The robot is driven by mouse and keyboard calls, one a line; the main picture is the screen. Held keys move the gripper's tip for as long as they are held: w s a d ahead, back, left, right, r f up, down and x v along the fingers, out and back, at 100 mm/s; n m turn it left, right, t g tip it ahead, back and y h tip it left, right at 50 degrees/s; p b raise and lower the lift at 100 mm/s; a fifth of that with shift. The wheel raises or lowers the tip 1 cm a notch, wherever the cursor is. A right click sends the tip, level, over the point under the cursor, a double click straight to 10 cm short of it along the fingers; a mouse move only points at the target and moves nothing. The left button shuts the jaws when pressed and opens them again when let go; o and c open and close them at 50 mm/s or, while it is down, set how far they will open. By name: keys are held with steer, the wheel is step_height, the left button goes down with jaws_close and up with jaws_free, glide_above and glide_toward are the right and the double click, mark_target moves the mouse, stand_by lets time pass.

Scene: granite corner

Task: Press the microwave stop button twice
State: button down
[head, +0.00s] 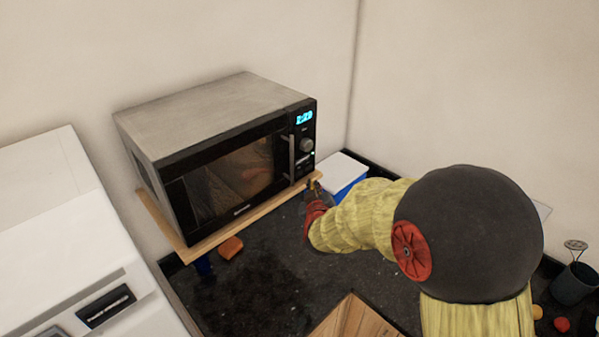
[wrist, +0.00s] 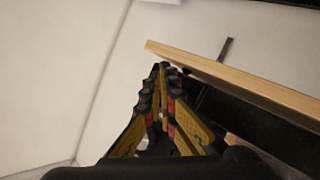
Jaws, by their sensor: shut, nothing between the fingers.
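The microwave (head: 220,150) stands on a wooden board at the back left, with its door shut and its lit display (head: 304,117) at the top right of the front. A round knob (head: 306,145) and the lower control panel (head: 304,162) sit below the display. The stop button cannot be made out at this size. My gripper (head: 314,186) is shut and empty, close to the microwave's lower right front corner, below the control panel. In the wrist view my gripper (wrist: 160,68) has its fingertips together beside the board's edge. Whether it touches anything cannot be told.
The wooden board (head: 214,237) juts out under the microwave. A blue and white box (head: 345,174) stands just behind my gripper. An orange block (head: 231,248) lies on the dark counter (head: 270,270). A wooden box (head: 355,318) is at the front, and a dark cup (head: 573,285) at the right.

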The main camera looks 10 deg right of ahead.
steer(key=shift+w+a, duration=0.35)
steer(key=shift+w, duration=0.25)
steer(key=shift+w+a, duration=0.3)
steer(key=shift+w, duration=0.25)
stand_by(0.7)
steer(key=shift+w+a, duration=0.25)
steer(key=shift+w, duration=0.1)
steer(key=shift+w+a, duration=0.15)
steer(key=shift+w, duration=0.15)
stand_by(0.6)
steer(key=shift+s, duration=0.15)
steer(key=shift+s+d+b, duration=0.3)
steer(key=shift+s+d, duration=0.1)
steer(key=shift+s, duration=0.15)
steer(key=shift+s+d+b, duration=0.25)
steer(key=shift+s+d, duration=0.15)
steer(key=shift+s, duration=0.3)
steer(key=shift+s+d+b, duration=0.2)
steer(key=shift+s+d, duration=0.25)
steer(key=shift+s, duration=0.3)
steer(key=shift+s+d+b, duration=0.25)
steer(key=shift+s+d, duration=0.15)
steer(key=shift+s, duration=0.3)
stand_by(0.7)
